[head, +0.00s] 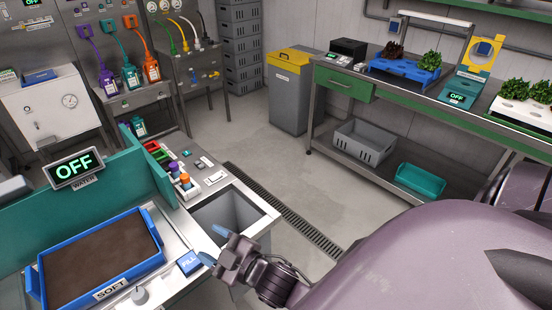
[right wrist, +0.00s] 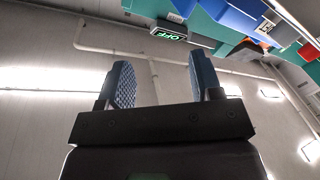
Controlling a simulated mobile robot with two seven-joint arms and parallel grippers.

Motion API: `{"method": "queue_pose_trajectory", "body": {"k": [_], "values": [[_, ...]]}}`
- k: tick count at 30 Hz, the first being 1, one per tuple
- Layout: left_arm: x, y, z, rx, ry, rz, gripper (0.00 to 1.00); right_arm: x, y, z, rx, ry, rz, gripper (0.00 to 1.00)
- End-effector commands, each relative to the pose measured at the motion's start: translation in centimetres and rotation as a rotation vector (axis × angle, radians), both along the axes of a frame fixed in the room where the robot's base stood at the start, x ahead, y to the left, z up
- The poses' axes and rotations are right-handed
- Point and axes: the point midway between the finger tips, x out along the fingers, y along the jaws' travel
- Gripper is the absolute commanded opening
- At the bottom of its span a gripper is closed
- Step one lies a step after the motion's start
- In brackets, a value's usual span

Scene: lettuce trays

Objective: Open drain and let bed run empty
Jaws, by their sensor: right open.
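A blue tray (head: 157,250) filled with a dark brown, soil-like layer sits on the bench at lower left; it may be the bed. A label reading SOFT (head: 111,287) is at its front edge. A grey knob (head: 140,295) is beside that label. I cannot make out which part is the drain. My right gripper (head: 213,244) is open and empty, above the bench edge right of the tray, close to a blue FILL button (head: 188,262). Its spread fingers also show in the right wrist view (right wrist: 162,85), with nothing between them. My left gripper is out of view.
A WATER display (head: 74,168) reading OFF stands behind the tray, beside a teal panel (head: 100,205). A square open basin (head: 228,212) lies just beyond my right gripper. A floor grate (head: 285,212) runs past the bench. The floor toward the yellow-lidded bin (head: 289,95) is clear.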

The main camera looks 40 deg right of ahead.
Motion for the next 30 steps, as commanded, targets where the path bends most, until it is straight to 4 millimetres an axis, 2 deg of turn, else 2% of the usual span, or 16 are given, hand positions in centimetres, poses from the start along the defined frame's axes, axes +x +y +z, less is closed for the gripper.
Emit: {"method": "queue_pose_trajectory", "body": {"k": [15, 30], "values": [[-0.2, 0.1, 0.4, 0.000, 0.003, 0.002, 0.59, -3.7, -4.8, -5.8, 0.192, 0.268, -0.159, 0.59], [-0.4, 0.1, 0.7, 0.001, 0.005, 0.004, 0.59, -8.1, -8.3, -10.4, 0.362, 0.481, -0.306, 0.59]]}}
